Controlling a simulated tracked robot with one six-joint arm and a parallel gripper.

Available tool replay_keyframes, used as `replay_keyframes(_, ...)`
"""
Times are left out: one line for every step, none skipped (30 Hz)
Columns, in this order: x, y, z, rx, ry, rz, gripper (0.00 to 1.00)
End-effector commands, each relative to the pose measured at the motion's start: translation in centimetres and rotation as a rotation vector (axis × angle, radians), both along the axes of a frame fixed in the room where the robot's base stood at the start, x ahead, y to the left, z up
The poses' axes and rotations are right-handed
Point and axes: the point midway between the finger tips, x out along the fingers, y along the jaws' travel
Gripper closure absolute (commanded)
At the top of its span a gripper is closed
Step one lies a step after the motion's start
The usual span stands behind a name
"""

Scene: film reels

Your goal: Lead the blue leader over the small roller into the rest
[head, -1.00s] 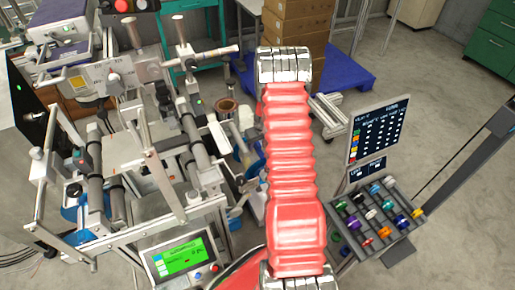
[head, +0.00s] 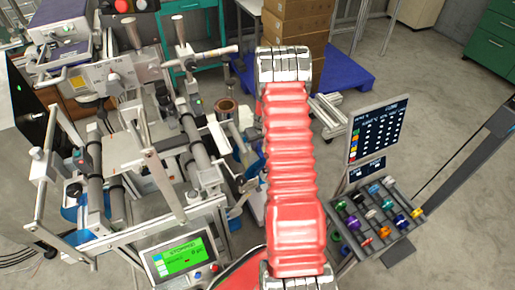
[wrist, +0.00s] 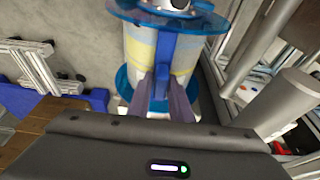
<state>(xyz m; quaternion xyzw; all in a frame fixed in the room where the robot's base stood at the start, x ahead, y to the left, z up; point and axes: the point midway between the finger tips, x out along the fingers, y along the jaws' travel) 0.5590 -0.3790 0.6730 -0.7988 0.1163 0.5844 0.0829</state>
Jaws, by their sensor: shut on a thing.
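In the wrist view a reel (wrist: 190,50) with see-through blue flanges and a white and yellow winding stands just ahead of me. The blue leader (wrist: 161,58) shows as a blue strip in front of the winding. My gripper (wrist: 164,98) is shut on the leader, with one purple-grey finger on either side, close to the reel's lower flange. In the head view my red arm hides the gripper, and only part of a blue reel (head: 250,160) shows beside it. I cannot tell which part is the small roller or the rest.
A thick grey cylinder (wrist: 285,102) and metal rails stand close on the right in the wrist view. The machine frame (head: 120,225) with a green panel (head: 180,257) fills the left of the head view. A rack of coloured spools (head: 372,220) stands on the right.

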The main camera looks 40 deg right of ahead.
Motion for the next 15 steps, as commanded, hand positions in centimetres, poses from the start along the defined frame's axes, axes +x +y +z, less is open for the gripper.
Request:
replay_keyframes(-0.44, 0.68, -0.83, 0.013, 0.014, 0.003, 1.00)
replay_keyframes(-0.46, 0.69, -0.81, 0.013, 0.014, 0.003, 1.00)
replay_keyframes(-0.47, 0.71, -0.77, 0.013, 0.015, 0.003, 1.00)
replay_keyframes(-0.46, 0.72, -0.74, 0.013, 0.015, 0.003, 1.00)
replay_keyframes(-0.47, 0.73, -0.70, 0.014, 0.015, 0.003, 1.00)
replay_keyframes(-0.49, 0.73, -0.66, 0.014, 0.015, 0.003, 1.00)
replay_keyframes(-0.50, 0.74, -0.62, 0.015, 0.016, 0.003, 1.00)
replay_keyframes(-0.51, 0.74, -0.59, 0.015, 0.016, 0.003, 1.00)
replay_keyframes(-0.52, 0.75, -0.53, 0.015, 0.016, 0.003, 1.00)
replay_keyframes(-0.54, 0.74, -0.49, 0.015, 0.017, 0.003, 1.00)
replay_keyframes(-0.54, 0.73, -0.45, 0.015, 0.017, 0.003, 1.00)
replay_keyframes(-0.55, 0.72, -0.39, 0.016, 0.016, 0.003, 1.00)
replay_keyframes(-0.56, 0.72, -0.34, 0.015, 0.017, 0.003, 1.00)
replay_keyframes(-0.56, 0.70, -0.29, 0.015, 0.017, 0.003, 1.00)
replay_keyframes(-0.56, 0.68, -0.22, 0.015, 0.016, 0.002, 1.00)
